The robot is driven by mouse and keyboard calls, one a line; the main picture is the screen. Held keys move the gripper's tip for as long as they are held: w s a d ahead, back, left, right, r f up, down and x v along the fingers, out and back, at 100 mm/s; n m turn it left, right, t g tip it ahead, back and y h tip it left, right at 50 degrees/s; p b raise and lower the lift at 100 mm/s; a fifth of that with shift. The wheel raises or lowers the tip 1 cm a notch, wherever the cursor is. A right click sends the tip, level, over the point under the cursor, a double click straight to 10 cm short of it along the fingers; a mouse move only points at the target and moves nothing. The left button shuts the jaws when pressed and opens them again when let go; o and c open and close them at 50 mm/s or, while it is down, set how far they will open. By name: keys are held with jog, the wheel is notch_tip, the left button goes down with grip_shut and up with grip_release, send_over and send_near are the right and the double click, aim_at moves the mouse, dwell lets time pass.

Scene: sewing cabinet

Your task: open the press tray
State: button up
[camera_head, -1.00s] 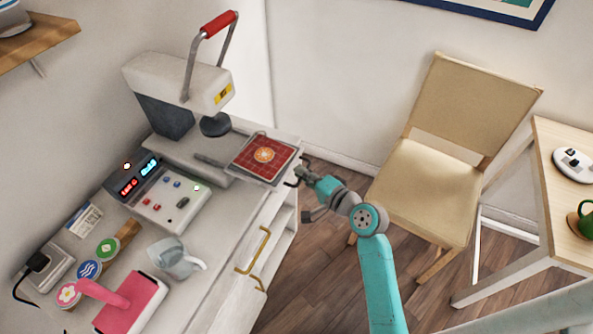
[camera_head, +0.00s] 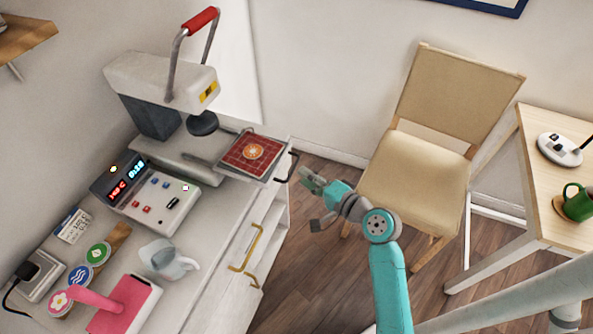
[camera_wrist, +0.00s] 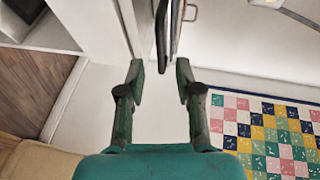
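The press tray (camera_head: 271,171) sticks out in front of the white heat press (camera_head: 165,80), clear of its round dark pad (camera_head: 203,123). A red checked piece (camera_head: 240,163) with an orange round motif lies on the tray. A dark bar handle (camera_head: 294,168) stands at its right front edge. My gripper (camera_head: 306,175) is just right of the handle, apart from it. In the wrist view my gripper (camera_wrist: 160,82) is open and empty. The dark handle (camera_wrist: 162,35) shows ahead, between and beyond the fingertips.
The cabinet's brass handle (camera_head: 243,255) is on its front below the counter. A control box (camera_head: 150,200), pink press (camera_head: 125,305) and clear jug (camera_head: 163,257) stand on the counter.

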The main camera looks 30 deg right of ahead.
jog(key=v, duration=0.6)
dwell(0.5)
jog(key=s+a+f+n+g+h, duration=0.1)
jog(key=s+a+f+n+h, duration=0.2)
jog(key=s, duration=0.4)
jog(key=s+a+f+g+h, duration=0.1)
jog(key=s+a+f, duration=0.35)
jog(key=s, duration=0.25)
jog(key=s+a+r+n, duration=0.1)
jog(key=s+r+n, duration=0.2)
jog(key=s+n, duration=0.2)
jog(key=s+a+r+n+t, duration=0.1)
jog(key=s+r+n, duration=0.3)
jog(key=s, duration=0.7)
jog(key=shift+a+r+n, duration=0.25)
jog(key=shift+a+n, duration=0.55)
jog(key=shift+n, duration=0.4)
